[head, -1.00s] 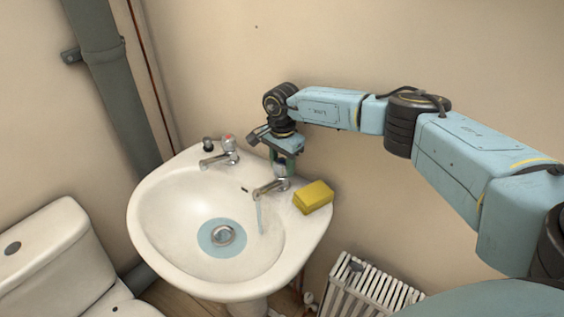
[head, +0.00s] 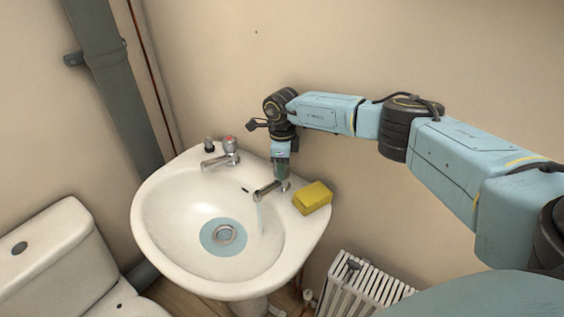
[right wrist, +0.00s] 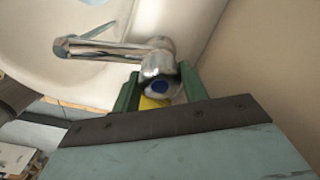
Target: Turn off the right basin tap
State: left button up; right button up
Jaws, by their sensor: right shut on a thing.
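The right basin tap (head: 267,189) is chrome, at the back right of the white basin (head: 160,252). A thin stream of water (head: 261,217) runs from its spout in the head view. My left gripper is not in view.
A yellow sponge (head: 312,197) lies on the basin rim just right of the tap. The left tap (head: 222,155), with a red-marked handle, stands to the left. The wall is close behind. A white radiator (head: 362,287) is below right and a toilet (head: 45,252) at left.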

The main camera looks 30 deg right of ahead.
jog(key=m+p, duration=0.1)
jog(key=m, duration=0.3)
jog(key=shift+r+m+p, duration=0.1)
jog(key=shift+m+p, duration=0.8)
jog(key=shift+m, duration=1.3)
jog(key=o, duration=1)
notch_tip(320, 180, up, 13)
jog(key=shift+r, duration=0.15)
